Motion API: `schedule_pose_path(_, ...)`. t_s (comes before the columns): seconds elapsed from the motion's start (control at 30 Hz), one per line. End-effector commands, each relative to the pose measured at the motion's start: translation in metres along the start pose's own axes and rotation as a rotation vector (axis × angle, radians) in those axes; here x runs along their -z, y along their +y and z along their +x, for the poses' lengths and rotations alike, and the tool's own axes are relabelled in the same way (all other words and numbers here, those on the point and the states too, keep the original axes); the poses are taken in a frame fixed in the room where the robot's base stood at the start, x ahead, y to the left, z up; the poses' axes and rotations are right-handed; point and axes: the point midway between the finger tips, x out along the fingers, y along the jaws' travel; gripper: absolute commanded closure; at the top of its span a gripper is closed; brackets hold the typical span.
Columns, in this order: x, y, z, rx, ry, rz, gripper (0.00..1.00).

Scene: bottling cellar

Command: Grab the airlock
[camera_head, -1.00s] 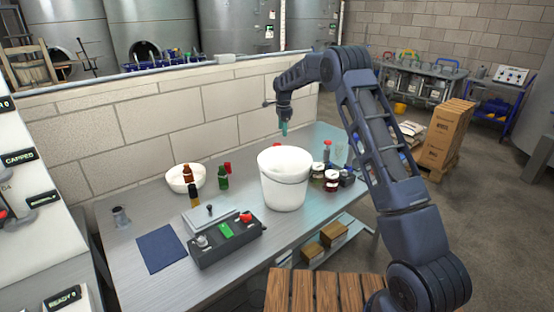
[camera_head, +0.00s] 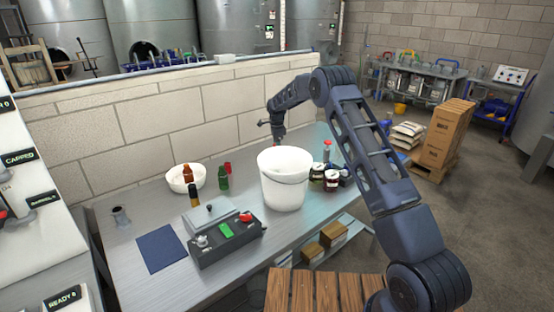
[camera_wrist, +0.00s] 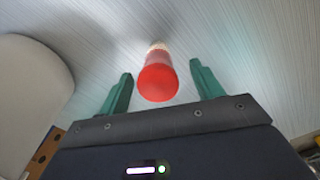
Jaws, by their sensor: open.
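In the wrist view a slim upright piece with a red top (camera_wrist: 159,82) and a paler lower end stands on the grey tabletop; I take it to be the airlock. My gripper (camera_wrist: 161,70) is open, with one green finger on each side of it and visible gaps to both. The fingers are apart from it. In the head view my gripper (camera_head: 279,136) is low behind the white bucket (camera_head: 284,180), which hides its fingertips and the piece between them.
The white bucket also stands close on the left in the wrist view (camera_wrist: 30,95). Dark jars (camera_head: 331,180) and another red-topped item (camera_head: 327,148) stand right of the bucket. A control box (camera_head: 225,238), a bowl (camera_head: 176,183) and a blue cloth (camera_head: 161,248) are left. The wall (camera_head: 130,130) runs behind.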

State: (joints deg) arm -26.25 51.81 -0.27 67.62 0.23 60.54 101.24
Motion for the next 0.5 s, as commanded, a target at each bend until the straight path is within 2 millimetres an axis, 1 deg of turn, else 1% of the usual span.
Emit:
schedule_pose_path(0.2,0.001,0.003,0.030,-0.003,0.000,0.000,0.34)
schedule_pose_path(0.3,0.001,0.003,0.041,-0.001,0.000,0.000,0.34)
schedule_pose_path(0.5,0.001,0.002,0.044,0.000,0.000,0.000,0.34)
